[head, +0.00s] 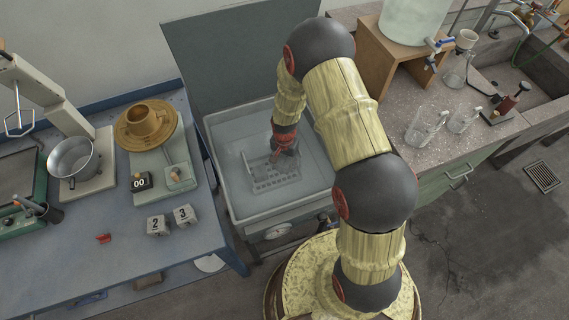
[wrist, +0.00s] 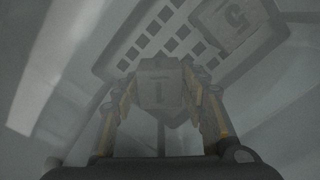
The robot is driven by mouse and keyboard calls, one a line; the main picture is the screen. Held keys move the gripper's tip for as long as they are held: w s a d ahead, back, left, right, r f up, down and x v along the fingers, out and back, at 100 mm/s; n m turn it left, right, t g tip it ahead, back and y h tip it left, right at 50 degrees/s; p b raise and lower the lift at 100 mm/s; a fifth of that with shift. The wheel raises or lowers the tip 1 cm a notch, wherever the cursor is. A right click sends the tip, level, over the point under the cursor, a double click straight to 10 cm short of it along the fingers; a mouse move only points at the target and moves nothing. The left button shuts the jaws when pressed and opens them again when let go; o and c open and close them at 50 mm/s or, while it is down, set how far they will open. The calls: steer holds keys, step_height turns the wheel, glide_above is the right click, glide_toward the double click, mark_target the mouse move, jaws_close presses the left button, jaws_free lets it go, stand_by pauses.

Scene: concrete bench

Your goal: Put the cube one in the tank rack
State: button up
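Cube one (wrist: 159,88), a grey block with a dark "1"-like mark, sits between the fingers of my gripper (wrist: 160,100) in the wrist view. The fingers press on both its sides. The tank rack (wrist: 128,64), a tray with square holes, lies just beyond it; I cannot tell whether the cube touches it. In the head view the rack (head: 272,184) lies in the grey tank (head: 222,135), and my gripper (head: 284,150) reaches down over it. Cube one is not distinguishable there. Another marked block (wrist: 235,25) is at the rack's far right.
Cubes two (head: 157,226) and three (head: 184,215) stand on the blue bench at left, near a small red piece (head: 103,238). A scale with a brown cup (head: 147,122) and a steel pot (head: 73,158) are behind. Glass beakers (head: 424,127) stand on the right counter. The wrist view is murky.

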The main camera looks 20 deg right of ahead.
steer(key=shift+s+f, duration=0.3)
step_height(320, 180, up, 13)
steer(key=p, duration=0.4)
step_height(320, 180, up, 9)
steer(key=n+t, duration=0.1)
glide_above(284, 162)
steer(key=s+r+n+t, duration=0.2)
steer(key=s+r+n, duration=0.15)
steer(key=r, duration=1.05)
steer(key=s+a+r+n+t, duration=0.1)
steer(key=s+r+n, duration=0.3)
steer(key=s+r, duration=1.1)
steer(key=s+t, duration=0.1)
steer(key=s, duration=0.2)
steer(key=shift+s+a+r+t, duration=0.15)
steer(key=shift+s+a+t, duration=0.15)
steer(key=shift+s, duration=0.05)
steer(key=shift+n, duration=0.25)
